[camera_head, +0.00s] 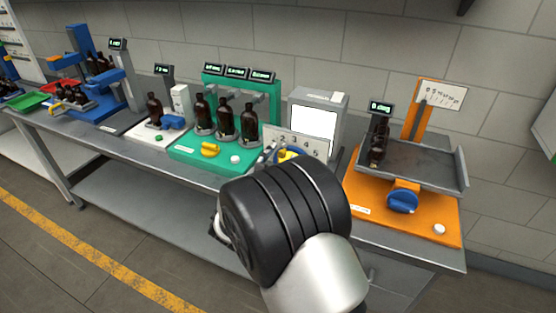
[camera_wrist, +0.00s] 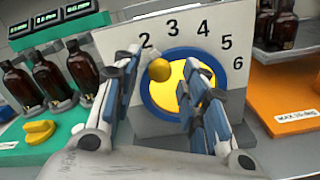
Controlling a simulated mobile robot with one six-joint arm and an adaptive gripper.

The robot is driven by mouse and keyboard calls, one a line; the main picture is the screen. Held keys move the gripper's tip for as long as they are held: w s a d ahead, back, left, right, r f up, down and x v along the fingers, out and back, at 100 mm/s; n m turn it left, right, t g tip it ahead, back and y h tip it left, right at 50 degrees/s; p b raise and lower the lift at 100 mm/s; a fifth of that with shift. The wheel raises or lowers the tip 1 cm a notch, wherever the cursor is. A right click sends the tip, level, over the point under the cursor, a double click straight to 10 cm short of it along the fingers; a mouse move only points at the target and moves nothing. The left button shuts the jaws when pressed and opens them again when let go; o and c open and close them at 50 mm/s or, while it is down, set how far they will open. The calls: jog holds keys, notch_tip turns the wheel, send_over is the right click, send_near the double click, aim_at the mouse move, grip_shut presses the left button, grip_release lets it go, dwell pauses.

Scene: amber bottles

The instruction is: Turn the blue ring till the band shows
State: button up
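The blue ring (camera_wrist: 147,98) circles a yellow disc (camera_wrist: 172,98) on a grey upright panel numbered 2 to 6 (camera_wrist: 140,127). A yellow ball (camera_wrist: 159,70) sits at the disc's upper left. In the wrist view my gripper (camera_wrist: 160,74) is open in front of the dial, one finger left of the ring, the other across its lower right. The ball appears between the fingertips; I cannot tell whether anything touches. The right finger hides part of the ring and disc. In the head view my wrist covers most of the dial, with a little yellow disc (camera_head: 288,154) showing. I see no distinct band.
A green station (camera_head: 190,157) with brown bottles and a yellow knob (camera_head: 210,149) stands left of the panel. A box with a lit white screen (camera_head: 313,119) is behind it. An orange station (camera_head: 420,218) with a blue knob (camera_head: 402,201) and a grey tray stands right.

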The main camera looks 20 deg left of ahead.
jog(key=s, duration=1.2)
jog(key=shift+a, duration=0.45)
jog(key=s+d+r+m+g+h, duration=0.1)
jog(key=d+r+m+g+h, duration=0.2)
jog(key=d, duration=0.7)
jog(key=d+r+m+g+h, duration=0.1)
jog(key=d+m+g+h, duration=0.2)
jog(key=d+m, duration=0.45)
jog(key=s+d+r+m+g+h, duration=0.1)
jog(key=d+r+m+g+h, duration=0.15)
jog(key=d, duration=0.95)
jog(key=s+d+m+g+y, duration=0.2)
jog(key=s+d+m+g, duration=0.45)
jog(key=s+d, duration=0.4)
jog(key=s+a+m+t+y, duration=0.1)
jog(key=s+a+m+y, duration=0.2)
jog(key=s+m+y, duration=0.4)
jog(key=s+m, duration=0.3)
jog(key=shift+s+a+t+y, duration=0.35)
jog(key=shift+t, duration=0.05)
